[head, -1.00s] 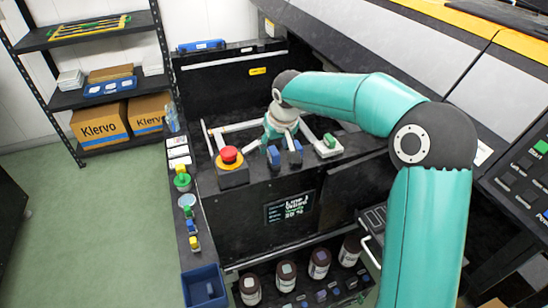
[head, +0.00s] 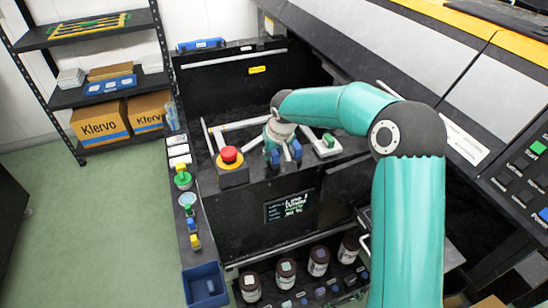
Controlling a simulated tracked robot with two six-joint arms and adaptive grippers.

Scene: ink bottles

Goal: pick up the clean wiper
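I cannot tell for sure which thing is the clean wiper. A small green-topped piece (head: 328,139) stands on a white plate (head: 327,151) at the right of the machine's front ledge. Two small blue pieces stand on the ledge to its left, one (head: 275,158) left of the other (head: 297,150). My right gripper (head: 283,138) points down just behind and above the blue pieces. Its fingertips are small and partly hidden, so I cannot tell whether it is open or touching anything. My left gripper is not in view.
A red button on a yellow-sided box (head: 232,175) stands left of the gripper. A white frame (head: 215,135) lies around the ledge. Dark bottles (head: 285,274) stand below in front. A blue bin (head: 204,286) is at lower left. The green floor (head: 90,220) is clear.

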